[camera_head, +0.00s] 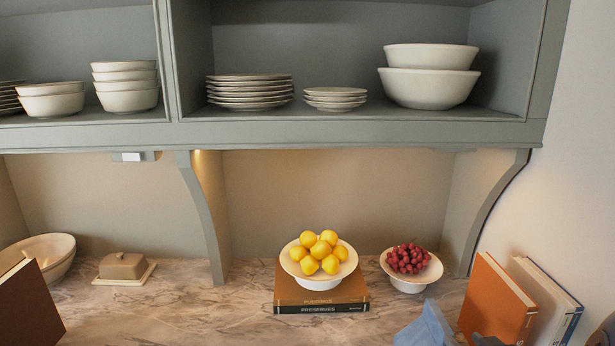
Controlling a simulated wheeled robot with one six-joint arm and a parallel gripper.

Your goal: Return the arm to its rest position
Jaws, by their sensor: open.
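My gripper's fingertips do not show in the head view. A blue-grey shape (426,326) juts up from the bottom edge, right of centre, in front of the marble counter (190,312). I cannot tell whether this shape is part of my arm or a separate thing. No rattan basket is visible.
Yellow fruit (318,252) fills a white bowl (318,282) on two stacked books (320,299). A bowl of red fruit (408,259) stands to the right, near upright books (497,299). A butter dish (123,266) sits left. Shelves (350,133) with dishes hang above.

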